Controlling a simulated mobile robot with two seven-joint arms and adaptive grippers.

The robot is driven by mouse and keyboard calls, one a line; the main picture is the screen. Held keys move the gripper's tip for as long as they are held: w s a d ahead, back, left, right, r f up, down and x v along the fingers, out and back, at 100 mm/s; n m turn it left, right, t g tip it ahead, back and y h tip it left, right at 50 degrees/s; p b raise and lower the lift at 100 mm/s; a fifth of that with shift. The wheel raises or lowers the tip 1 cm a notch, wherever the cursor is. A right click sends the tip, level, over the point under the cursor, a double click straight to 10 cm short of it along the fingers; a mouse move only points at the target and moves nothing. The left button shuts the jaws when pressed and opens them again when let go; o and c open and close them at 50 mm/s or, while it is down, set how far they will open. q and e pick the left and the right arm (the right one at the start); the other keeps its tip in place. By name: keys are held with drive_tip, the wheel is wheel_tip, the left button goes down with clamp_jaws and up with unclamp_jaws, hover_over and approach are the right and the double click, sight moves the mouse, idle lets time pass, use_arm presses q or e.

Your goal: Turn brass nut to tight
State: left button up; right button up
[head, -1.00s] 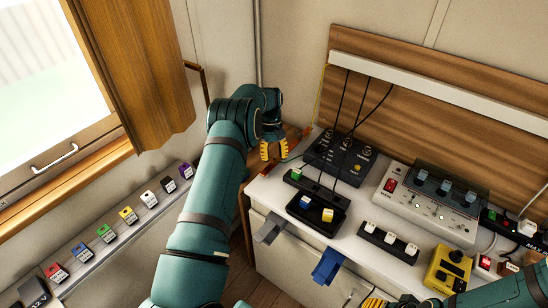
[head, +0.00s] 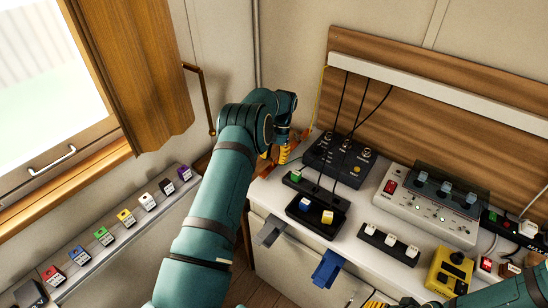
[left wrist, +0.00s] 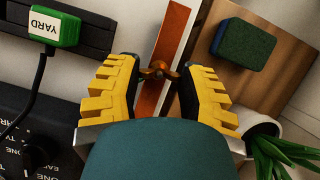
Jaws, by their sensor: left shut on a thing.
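The brass nut (left wrist: 158,71) is a small winged nut on an upright copper-coloured strip (left wrist: 165,50) in the left wrist view. My left gripper (left wrist: 159,68) has its yellow, dark-padded fingers on both sides of the nut, shut on its wings. In the head view my left gripper (head: 278,154) is at the left end of the counter, and its own arm partly hides it. The nut cannot be made out there. Part of my right gripper (head: 376,304) shows at the bottom edge; its jaws are cut off.
A black box with knobs (head: 340,157) stands right of my left gripper. A green YARD tag (left wrist: 54,27) hangs on a dark rail with a black cable. A green-blue sponge (left wrist: 243,44) and a potted plant (left wrist: 276,150) are on the right in the left wrist view.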

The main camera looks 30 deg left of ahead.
idle(0.4)
use_arm(q)
drive_tip(key=o, duration=1.2)
drive_tip(key=shift+v, duration=3.75)
